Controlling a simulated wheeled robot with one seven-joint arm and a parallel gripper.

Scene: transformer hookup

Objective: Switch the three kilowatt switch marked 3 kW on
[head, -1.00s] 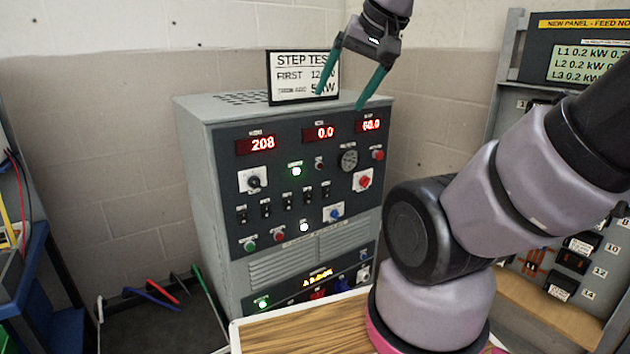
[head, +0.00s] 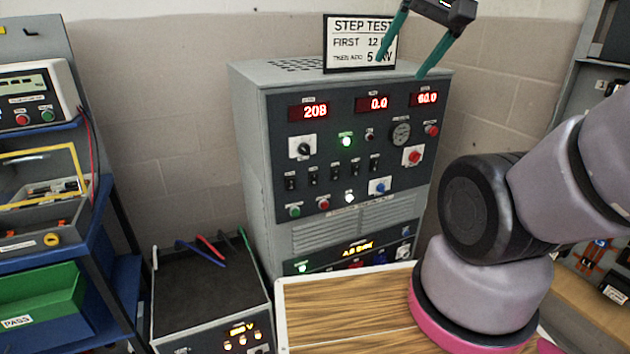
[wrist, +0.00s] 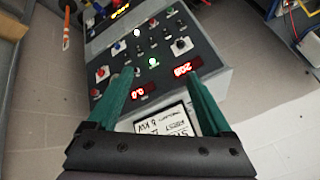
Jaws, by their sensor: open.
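The grey load cabinet (head: 260,130) stands against the back wall with red displays reading 208, 0.0 and 60.0. A row of small black toggle switches (head: 333,172) runs across its dark panel; their labels are too small to read, so I cannot tell which is 3 kW. The switches also show in the wrist view (wrist: 150,45), upside down. My gripper (head: 400,66) has green fingers, spread open and empty, above the cabinet's top front edge. In the wrist view my gripper (wrist: 158,82) reaches toward the panel, apart from the switches.
A sign reading STEP TEST (head: 358,44) stands on the cabinet top, close to my fingers. A blue rack (head: 100,215) with instruments is at left. A black-topped unit (head: 205,290) with coloured leads sits at front left. A wooden board (head: 345,310) lies before the cabinet.

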